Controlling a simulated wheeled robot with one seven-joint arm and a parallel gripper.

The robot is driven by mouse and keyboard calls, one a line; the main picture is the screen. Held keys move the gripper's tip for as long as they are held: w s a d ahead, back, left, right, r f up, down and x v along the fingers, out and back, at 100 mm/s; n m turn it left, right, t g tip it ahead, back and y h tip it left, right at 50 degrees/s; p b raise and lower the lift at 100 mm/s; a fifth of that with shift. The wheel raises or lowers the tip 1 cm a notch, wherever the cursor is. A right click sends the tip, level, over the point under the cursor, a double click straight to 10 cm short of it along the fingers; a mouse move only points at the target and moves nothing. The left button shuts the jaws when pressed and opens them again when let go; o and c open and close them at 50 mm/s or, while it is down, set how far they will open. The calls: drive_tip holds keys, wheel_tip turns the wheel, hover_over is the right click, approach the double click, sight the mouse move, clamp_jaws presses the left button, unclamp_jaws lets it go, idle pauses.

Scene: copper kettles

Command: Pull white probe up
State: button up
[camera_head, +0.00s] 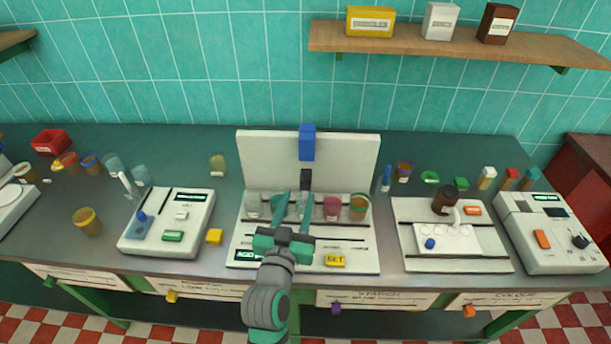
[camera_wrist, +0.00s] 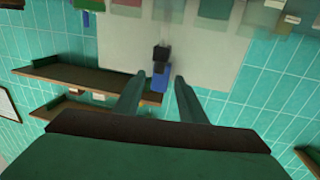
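A slim white probe (camera_head: 126,184) stands upright at the back left corner of the left-hand meter (camera_head: 190,205) in the head view. I cannot make it out in the wrist view. My gripper (camera_head: 294,194) is in front of the central white machine (camera_head: 260,150), well to the right of the probe. Its two fingers are apart with nothing between them, and they also show apart in the wrist view (camera_wrist: 159,78). Beyond the fingers, a black block (camera_wrist: 161,52) and a blue block (camera_wrist: 158,79) sit on the machine's white back panel.
Several beakers, one being red (camera_head: 332,206), stand in the central machine. Cups and glass vessels stand around the probe, including an orange cup (camera_head: 87,221). A white device (camera_head: 405,250) stands at right. A wooden shelf (camera_head: 450,45) hangs above.

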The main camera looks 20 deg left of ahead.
sight(305, 179)
drive_tip(key=w, duration=0.6)
drive_tip(key=w+a, duration=0.1)
drive_tip(key=w, duration=0.2)
drive_tip(key=shift+w, duration=0.25)
drive_tip(key=shift+c, duration=0.2)
clamp_jaws()
